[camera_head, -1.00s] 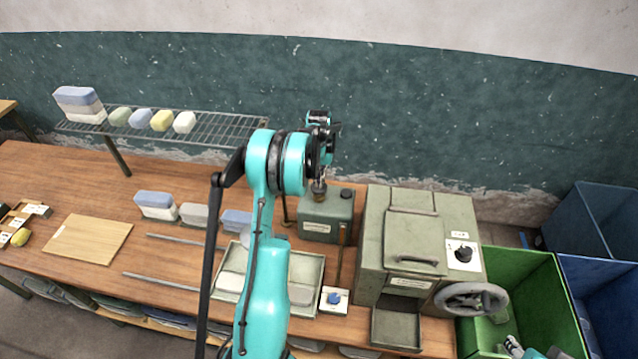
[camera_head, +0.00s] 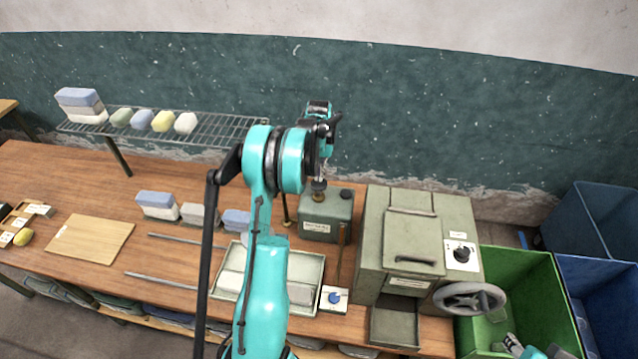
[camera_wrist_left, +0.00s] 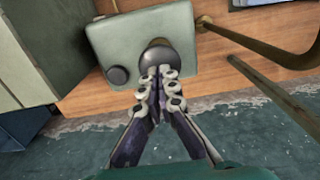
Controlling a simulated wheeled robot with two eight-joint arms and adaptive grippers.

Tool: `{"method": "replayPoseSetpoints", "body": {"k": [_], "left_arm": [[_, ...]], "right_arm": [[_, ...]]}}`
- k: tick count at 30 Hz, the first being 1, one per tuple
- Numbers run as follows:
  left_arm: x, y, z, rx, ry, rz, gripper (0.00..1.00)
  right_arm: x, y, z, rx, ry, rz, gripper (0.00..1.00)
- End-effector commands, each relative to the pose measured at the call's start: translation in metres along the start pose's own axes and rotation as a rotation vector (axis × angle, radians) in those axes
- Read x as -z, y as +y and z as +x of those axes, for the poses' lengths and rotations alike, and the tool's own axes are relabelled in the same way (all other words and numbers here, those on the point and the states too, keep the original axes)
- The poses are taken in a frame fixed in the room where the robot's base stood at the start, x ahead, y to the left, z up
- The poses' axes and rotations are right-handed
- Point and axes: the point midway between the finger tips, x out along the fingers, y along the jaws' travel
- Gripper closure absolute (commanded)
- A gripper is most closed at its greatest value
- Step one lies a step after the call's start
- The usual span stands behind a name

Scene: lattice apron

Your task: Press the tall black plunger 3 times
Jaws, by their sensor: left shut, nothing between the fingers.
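The tall black plunger (camera_head: 319,186) stands on top of a grey-green metal box (camera_head: 318,230) at the back of the bench. In the left wrist view its dark round head (camera_wrist_left: 158,55) shows behind my fingertips. My left gripper (camera_head: 321,174) is shut and empty, pointing down right over the plunger; it also shows in the left wrist view (camera_wrist_left: 158,70). I cannot tell whether the tips touch the head. A short black knob (camera_head: 346,194) sits beside the plunger on the same box. My right gripper (camera_head: 511,342) shows in part at the lower right; its jaws are unclear.
A grey-green machine (camera_head: 415,232) with a handwheel (camera_head: 470,297) stands right of the box. A tray (camera_head: 228,290) and a blue button (camera_head: 334,298) lie in front. A wire shelf (camera_head: 220,128) is at the back left. Green (camera_head: 540,290) and blue bins stand right.

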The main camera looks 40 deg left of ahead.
Motion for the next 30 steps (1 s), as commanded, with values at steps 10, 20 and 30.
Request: {"method": "replayPoseSetpoints", "body": {"k": [10,20,30], "left_arm": [[0.0,0.0,0.005,0.0,0.0,0.0,1.0],[0.0,0.0,0.023,0.0,0.0,0.0,1.0],[0.0,0.0,0.04,0.0,0.0,0.0,1.0]], "right_arm": [[-0.003,0.0,0.004,0.0,0.0,0.0,0.6],[-0.012,0.0,0.016,0.0,0.0,0.0,0.6],[-0.02,0.0,0.028,0.0,0.0,0.0,0.6]]}}
